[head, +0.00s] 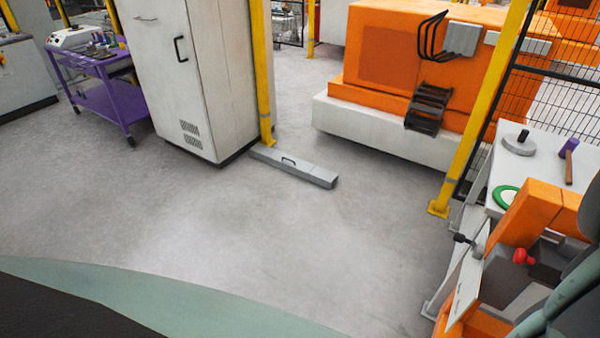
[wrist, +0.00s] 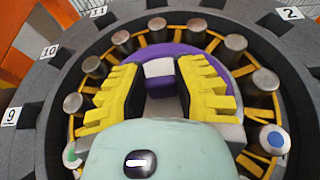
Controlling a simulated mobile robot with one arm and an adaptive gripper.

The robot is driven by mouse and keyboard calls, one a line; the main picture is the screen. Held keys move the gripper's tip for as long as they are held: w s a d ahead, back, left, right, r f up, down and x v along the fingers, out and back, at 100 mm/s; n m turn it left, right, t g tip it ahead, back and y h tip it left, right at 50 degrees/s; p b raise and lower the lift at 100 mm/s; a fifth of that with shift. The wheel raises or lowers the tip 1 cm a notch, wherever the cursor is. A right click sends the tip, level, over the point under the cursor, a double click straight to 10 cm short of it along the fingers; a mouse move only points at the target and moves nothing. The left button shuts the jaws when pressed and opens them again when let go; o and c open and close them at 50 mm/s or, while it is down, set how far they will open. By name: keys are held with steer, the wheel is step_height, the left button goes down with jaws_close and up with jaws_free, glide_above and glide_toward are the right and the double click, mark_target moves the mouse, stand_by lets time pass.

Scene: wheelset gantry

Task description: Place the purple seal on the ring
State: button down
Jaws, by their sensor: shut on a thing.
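In the wrist view my gripper (wrist: 158,76) has two yellow ribbed fingers, shut on the grip of the purple seal (wrist: 178,50). The seal's grip shows white and purple between the fingers, and its purple disc shows beyond and beside them. The ring (wrist: 48,82) is dark grey with numbered labels, and inside it are several grey rollers in a yellow cage. The seal is within the circle of rollers in the picture. I cannot tell whether it touches the ring. My wrist housing hides the near side. The head view does not show the gripper or the seal clearly.
One roller has a blue end (wrist: 279,139).

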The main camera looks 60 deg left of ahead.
steer(key=shift+w+f, duration=0.1)
steer(key=shift+f, duration=0.05)
steer(key=c, duration=0.8)
jaws_free()
steer(key=shift+f, duration=0.1)
steer(key=shift+c, duration=0.2)
steer(key=shift+r, duration=0.5)
steer(key=shift+b+v, duration=1.05)
steer(key=shift+v, duration=5.1)
